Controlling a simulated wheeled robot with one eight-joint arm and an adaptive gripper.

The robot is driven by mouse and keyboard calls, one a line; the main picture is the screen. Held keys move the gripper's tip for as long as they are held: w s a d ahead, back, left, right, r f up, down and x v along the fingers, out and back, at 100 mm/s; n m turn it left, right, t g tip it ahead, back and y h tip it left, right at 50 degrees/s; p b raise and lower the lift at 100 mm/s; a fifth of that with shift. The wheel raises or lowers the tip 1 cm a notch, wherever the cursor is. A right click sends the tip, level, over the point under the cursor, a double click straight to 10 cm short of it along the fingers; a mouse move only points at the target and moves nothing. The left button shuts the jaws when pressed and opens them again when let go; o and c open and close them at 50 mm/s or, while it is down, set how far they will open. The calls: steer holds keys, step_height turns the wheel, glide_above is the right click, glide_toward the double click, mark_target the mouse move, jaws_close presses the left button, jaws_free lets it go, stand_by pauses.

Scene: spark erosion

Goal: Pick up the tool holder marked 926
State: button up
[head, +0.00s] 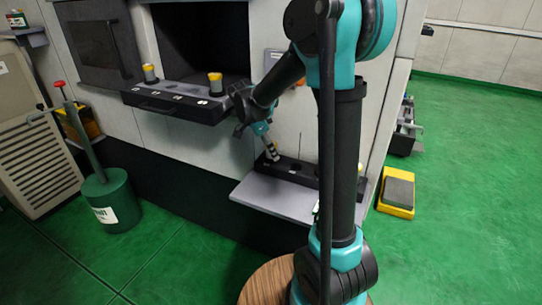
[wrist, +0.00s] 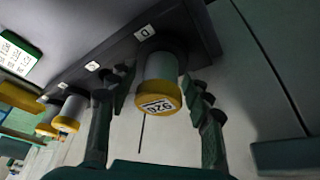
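The tool holder marked 926 (wrist: 159,88) is a grey cylinder with a yellow cap, facing the camera in the wrist view. In the head view my gripper (head: 269,150) points down at the left end of the lower dark rack (head: 295,167). There the holder is mostly hidden by the fingers.
More yellow-capped holders (wrist: 70,113) stand further along the rack, past an empty hole. A thin rod (head: 300,147) rises behind the rack. An upper rack (head: 170,100) carries two yellow-capped holders. A green canister (head: 112,203) stands left.

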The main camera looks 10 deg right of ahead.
jaws_close()
steer(key=shift+r, duration=0.15)
